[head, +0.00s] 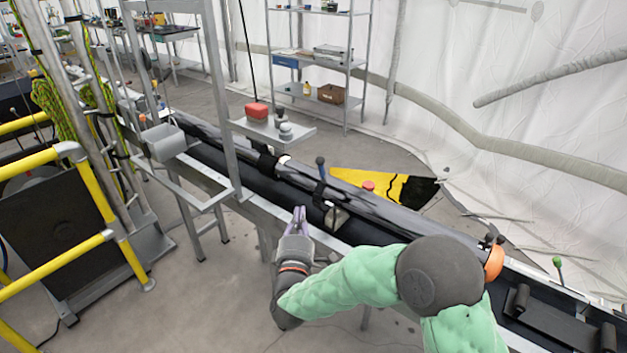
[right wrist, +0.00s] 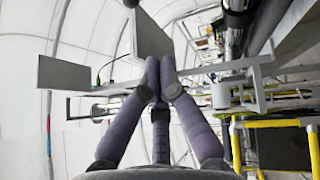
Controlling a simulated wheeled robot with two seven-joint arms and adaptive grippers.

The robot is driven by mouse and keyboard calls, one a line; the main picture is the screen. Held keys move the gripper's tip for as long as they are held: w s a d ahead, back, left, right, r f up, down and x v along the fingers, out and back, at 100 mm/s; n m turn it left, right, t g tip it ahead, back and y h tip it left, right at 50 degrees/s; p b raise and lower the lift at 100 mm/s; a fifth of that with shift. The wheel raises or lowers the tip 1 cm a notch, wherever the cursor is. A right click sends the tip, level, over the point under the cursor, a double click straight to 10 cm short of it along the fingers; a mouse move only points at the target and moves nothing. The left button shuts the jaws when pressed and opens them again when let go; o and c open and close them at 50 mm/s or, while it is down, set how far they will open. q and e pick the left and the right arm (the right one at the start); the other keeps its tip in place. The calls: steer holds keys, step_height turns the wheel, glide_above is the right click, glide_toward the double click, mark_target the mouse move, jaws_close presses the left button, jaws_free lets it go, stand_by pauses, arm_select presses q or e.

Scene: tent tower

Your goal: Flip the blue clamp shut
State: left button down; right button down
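The blue clamp (head: 320,162) shows in the head view as a lever with a dark blue knob, standing roughly upright on the long black tube (head: 372,208). Its lower part meets a dark band around the tube, with a light metal block just below. My right gripper (head: 299,212) is in front of the tube, below and left of the knob and apart from it. Its purple fingers point up, and in the right wrist view (right wrist: 161,68) their tips are together with nothing between them. I cannot make out the blue clamp there. My left gripper is out of view.
A metal post (head: 222,110) and a small shelf (head: 290,135) with a red box stand left of the clamp. Yellow rails (head: 50,265) stand at left. Space above the clamp looks clear.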

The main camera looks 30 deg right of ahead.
steer(key=shift+w+d, duration=0.1)
step_height(320, 180, up, 3)
steer(key=b, duration=0.4)
glide_above(320, 188)
steer(key=s+a, duration=0.2)
steer(key=a, duration=0.1)
steer(key=shift+w+a, duration=0.1)
